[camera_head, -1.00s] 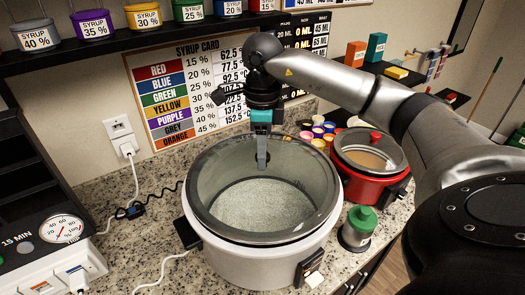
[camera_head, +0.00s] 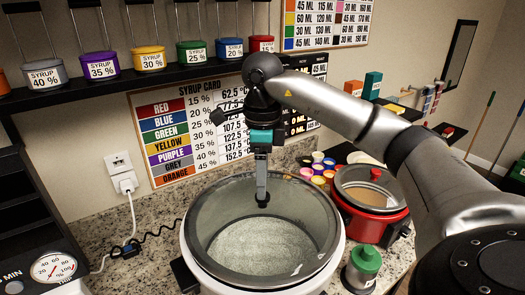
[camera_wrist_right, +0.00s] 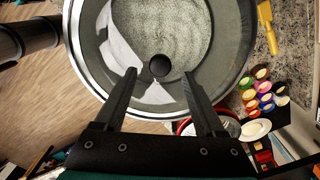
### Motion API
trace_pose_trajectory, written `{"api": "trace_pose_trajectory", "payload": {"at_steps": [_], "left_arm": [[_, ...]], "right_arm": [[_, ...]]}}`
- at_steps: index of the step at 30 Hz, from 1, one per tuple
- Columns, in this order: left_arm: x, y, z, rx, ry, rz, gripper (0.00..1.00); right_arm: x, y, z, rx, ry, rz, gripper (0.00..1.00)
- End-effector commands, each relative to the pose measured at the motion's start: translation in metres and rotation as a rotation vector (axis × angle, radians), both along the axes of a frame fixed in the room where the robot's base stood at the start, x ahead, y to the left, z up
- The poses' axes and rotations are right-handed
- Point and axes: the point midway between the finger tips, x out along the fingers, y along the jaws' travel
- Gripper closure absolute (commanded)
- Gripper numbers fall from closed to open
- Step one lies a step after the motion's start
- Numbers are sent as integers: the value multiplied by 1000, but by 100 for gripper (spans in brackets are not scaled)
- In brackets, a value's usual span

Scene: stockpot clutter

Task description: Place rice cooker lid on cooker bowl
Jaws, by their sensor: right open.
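The large pale cooker bowl (camera_head: 205,282) stands on the counter. A clear glass lid with a grey rim (camera_head: 200,247) lies over its mouth, and grainy pale contents show through. I cannot tell whether the rim is fully seated all round. My right gripper (camera_head: 262,192) points down over the back half of the lid. In the right wrist view its two fingers (camera_wrist_right: 157,92) are spread apart, with the round black lid knob (camera_wrist_right: 159,66) just beyond and between the tips, apparently not pinched. My left gripper is out of view.
A smaller red pot (camera_head: 376,222) with a glass lid stands close on the right, with a green-topped jar (camera_head: 364,262) in front. Several small colored cups (camera_head: 318,170) sit behind. A shelf of syrup tubs (camera_head: 150,68) hangs above.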

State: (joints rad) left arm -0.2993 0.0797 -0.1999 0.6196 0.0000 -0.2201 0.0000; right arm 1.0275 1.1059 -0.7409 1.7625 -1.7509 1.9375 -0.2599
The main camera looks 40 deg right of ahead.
Motion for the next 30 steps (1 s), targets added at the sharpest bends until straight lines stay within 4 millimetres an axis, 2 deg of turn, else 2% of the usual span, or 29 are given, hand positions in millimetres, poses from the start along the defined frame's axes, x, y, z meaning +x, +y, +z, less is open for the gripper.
{"api": "trace_pose_trajectory", "payload": {"at_steps": [1,6,12,18,30], "left_arm": [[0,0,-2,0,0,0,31],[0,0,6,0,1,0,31],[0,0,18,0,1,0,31],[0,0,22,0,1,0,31],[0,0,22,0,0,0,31]], "right_arm": [[1,0,12,1,-7,0,28],[0,0,45,-1,-4,-1,28],[0,0,69,0,-3,-1,28],[0,0,80,0,-1,-1,28],[0,0,80,1,1,-1,28]]}}
